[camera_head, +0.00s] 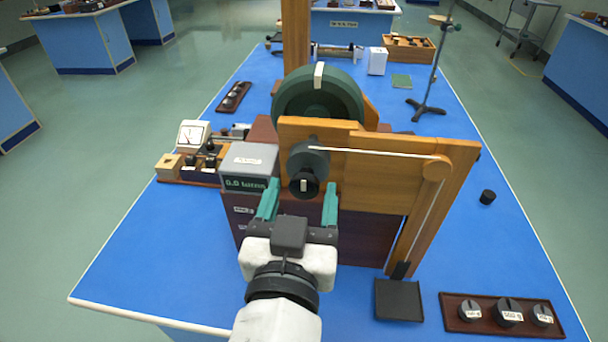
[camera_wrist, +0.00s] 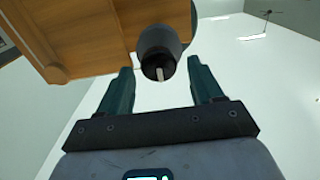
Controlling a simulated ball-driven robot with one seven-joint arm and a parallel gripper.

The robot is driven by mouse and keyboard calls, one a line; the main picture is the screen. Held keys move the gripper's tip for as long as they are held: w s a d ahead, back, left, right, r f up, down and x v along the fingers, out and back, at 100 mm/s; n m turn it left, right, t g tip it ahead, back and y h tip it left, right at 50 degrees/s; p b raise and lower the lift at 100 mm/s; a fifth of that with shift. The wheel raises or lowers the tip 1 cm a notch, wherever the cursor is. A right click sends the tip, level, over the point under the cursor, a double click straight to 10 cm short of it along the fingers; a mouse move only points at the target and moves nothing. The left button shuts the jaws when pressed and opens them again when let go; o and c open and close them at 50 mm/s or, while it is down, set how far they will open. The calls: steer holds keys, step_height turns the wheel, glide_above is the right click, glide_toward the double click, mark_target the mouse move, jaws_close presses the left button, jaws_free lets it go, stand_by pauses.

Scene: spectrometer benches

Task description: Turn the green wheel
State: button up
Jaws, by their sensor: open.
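The large dark green wheel (camera_head: 318,97) stands upright behind a wooden frame, with a pale mark on its top rim. In front of the frame is a smaller dark hub (camera_head: 306,162) with a black knob (camera_head: 304,185) bearing a pale stripe. A pale cord runs from the hub to the right over a wooden pulley. My gripper (camera_head: 298,203) is open, its two teal fingers to either side of and below the knob. In the wrist view the knob (camera_wrist: 158,68) lies just beyond the fingertips (camera_wrist: 161,82), between them. I see nothing held.
A grey readout box (camera_head: 249,160) stands close left of my fingers. The wooden frame (camera_head: 375,170) extends right. A black square tray (camera_head: 398,301) and a brown tray of weights (camera_head: 460,325) lie front right. The blue tabletop (camera_head: 165,255) is clear at front left.

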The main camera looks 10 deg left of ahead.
mark_target(304, 188)
steer(key=shift+w, duration=1.5)
steer(key=shift+d, duration=0.1)
jaws_close()
